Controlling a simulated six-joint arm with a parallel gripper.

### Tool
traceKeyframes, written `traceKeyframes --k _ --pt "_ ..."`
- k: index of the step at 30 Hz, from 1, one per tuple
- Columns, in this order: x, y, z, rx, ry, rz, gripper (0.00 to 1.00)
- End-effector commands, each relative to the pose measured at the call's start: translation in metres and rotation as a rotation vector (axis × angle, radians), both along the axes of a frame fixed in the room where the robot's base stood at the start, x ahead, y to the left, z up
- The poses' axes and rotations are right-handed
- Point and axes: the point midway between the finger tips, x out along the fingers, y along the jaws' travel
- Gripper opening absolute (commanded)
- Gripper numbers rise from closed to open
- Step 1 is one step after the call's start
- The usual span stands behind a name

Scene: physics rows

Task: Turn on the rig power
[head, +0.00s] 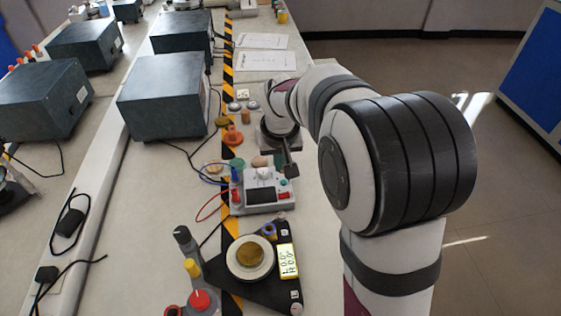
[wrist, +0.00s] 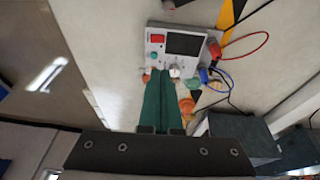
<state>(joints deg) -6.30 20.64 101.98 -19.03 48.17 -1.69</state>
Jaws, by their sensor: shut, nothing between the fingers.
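A light grey box with a dark screen (head: 262,194) stands on the bench in the head view. It also shows ahead of my gripper in the wrist view (wrist: 198,28). In the head view my gripper (head: 291,170) hangs just behind the box. I cannot tell whether the tips touch it.
Red and blue leads (head: 206,190) curve off the box's left side. A black triangular stand with a round plate (head: 225,271) is in front. Dark instrument boxes (head: 160,100) stand at the left. Papers (head: 262,60) lie behind, and the bench's right edge is close.

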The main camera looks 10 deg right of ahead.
Motion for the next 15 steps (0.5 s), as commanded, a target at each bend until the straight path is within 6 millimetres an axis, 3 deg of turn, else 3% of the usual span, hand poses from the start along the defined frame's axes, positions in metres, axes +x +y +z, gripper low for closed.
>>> traceKeyframes --k 8,11,15 --pt "0.000 0.000 0.001 0.000 0.000 0.000 0.00" --pt "0.000 -0.014 0.002 0.000 -0.001 -0.004 0.00" --pt "0.000 -0.014 0.002 0.000 0.000 0.001 0.00"
